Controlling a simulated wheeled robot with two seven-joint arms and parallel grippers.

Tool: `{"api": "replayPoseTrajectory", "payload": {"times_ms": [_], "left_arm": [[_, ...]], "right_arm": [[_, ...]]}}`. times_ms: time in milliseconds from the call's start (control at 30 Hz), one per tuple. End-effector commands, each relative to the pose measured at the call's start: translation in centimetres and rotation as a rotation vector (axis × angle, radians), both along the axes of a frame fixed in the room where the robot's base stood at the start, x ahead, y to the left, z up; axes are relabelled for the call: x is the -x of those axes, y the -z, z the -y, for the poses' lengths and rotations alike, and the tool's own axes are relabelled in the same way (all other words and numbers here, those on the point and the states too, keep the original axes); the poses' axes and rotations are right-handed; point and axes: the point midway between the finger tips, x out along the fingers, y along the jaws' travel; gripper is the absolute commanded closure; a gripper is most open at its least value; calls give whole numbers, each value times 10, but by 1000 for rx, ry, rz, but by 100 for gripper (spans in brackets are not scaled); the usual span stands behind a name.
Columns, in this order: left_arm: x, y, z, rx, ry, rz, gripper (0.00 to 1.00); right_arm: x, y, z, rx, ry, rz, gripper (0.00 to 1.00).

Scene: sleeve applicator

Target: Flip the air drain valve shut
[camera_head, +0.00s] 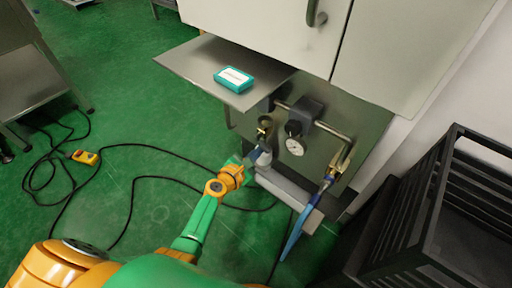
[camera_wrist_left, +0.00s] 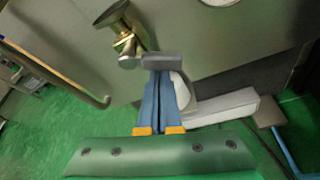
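A brass valve fitting (camera_head: 264,128) with a dark round top hangs below the steel panel, left of the gauge. In the left wrist view the brass fitting (camera_wrist_left: 125,35) is at upper left, with a short metal end pointing down. I take it for the air drain valve. My left gripper (camera_head: 255,155) is just below it. Contact with the brass cannot be told. My right gripper is out of view.
A pressure gauge (camera_head: 295,146) and a blue-handled hose fitting (camera_head: 305,215) are to the right. A steel shelf (camera_head: 205,72) with a teal box (camera_head: 234,79) juts out above. A black rack (camera_head: 430,230) stands at right. Cables lie on the green floor (camera_head: 140,120).

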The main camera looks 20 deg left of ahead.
Motion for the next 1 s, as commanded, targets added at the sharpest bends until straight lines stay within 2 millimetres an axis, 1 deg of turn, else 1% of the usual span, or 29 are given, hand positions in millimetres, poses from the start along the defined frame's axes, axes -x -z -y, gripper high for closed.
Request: {"api": "replayPoseTrajectory", "payload": {"times_ms": [33, 100, 300, 500, 700, 1000], "left_arm": [[0, -6, 1, 38, 0, -13, 100], [1, -7, 3, 94, -1, -34, 100], [2, -11, 6, 236, 0, -85, 100], [2, -13, 8, 336, 1, -120, 100], [3, -14, 9, 396, 0, -141, 100], [3, -15, 9, 421, 0, -151, 100]], "right_arm": [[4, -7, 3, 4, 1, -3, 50], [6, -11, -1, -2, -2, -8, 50], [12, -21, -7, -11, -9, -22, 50], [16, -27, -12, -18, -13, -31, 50], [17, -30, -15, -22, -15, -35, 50], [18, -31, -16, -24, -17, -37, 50]]}}
